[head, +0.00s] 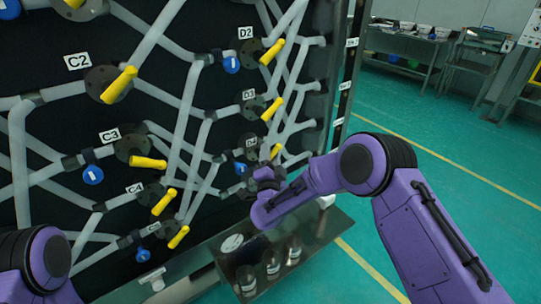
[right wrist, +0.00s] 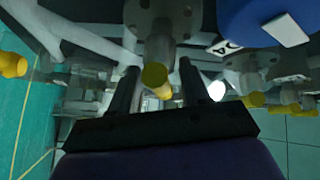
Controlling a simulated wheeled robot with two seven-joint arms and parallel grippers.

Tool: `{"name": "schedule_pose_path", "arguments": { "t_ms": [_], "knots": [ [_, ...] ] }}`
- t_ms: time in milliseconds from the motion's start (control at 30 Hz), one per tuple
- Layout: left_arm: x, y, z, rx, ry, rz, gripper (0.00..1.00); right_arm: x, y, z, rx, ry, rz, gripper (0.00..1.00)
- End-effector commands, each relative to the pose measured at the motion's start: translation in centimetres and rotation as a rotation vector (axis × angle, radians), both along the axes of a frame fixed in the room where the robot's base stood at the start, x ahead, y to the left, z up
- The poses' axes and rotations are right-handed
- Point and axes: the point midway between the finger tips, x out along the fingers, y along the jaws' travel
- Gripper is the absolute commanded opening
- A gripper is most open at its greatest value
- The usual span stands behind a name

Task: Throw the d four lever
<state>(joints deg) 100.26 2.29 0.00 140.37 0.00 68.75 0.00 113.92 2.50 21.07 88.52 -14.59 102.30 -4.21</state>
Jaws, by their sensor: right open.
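The D4 lever (head: 276,152) is a yellow handle beside the D4 label (head: 251,143), low on the right column of the dark pipe panel. In the right wrist view, a yellow lever (right wrist: 154,76) points end-on at the camera, near a label (right wrist: 225,46) that appears upside down. My right gripper (head: 265,174) is just below the D4 lever. Its open fingers (right wrist: 158,72) stand one on each side of the yellow lever end; I cannot tell whether they touch it. My left arm shows at the lower left, but its gripper is out of view.
The D3 lever (head: 272,109) and D2 lever (head: 272,51) are above. A blue tag (head: 241,169) hangs by D4 and looms large in the wrist view (right wrist: 270,20). A tray with jars (head: 270,262) lies below. Green floor (head: 440,160) is clear to the right.

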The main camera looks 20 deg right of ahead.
Motion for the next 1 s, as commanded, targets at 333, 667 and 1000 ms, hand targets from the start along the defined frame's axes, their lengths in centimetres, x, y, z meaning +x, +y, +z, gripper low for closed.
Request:
{"name": "schedule_pose_path", "arguments": {
  "t_ms": [333, 667, 1000],
  "knots": [
    [0.0, 0.0, 0.0, 0.000, 0.000, 0.000, 0.46, -0.1, 0.0, -0.1, 0.001, 0.003, -0.001, 0.00],
    [0.0, 0.0, 0.3, 0.000, 0.000, 0.000, 0.46, -0.1, -0.2, -0.3, 0.088, 0.036, -0.002, 0.00],
    [0.0, 0.0, 1.1, 0.000, 0.000, 0.000, 0.46, -0.1, -0.3, -0.7, 0.353, 0.135, -0.003, 0.00]
  ]
}}
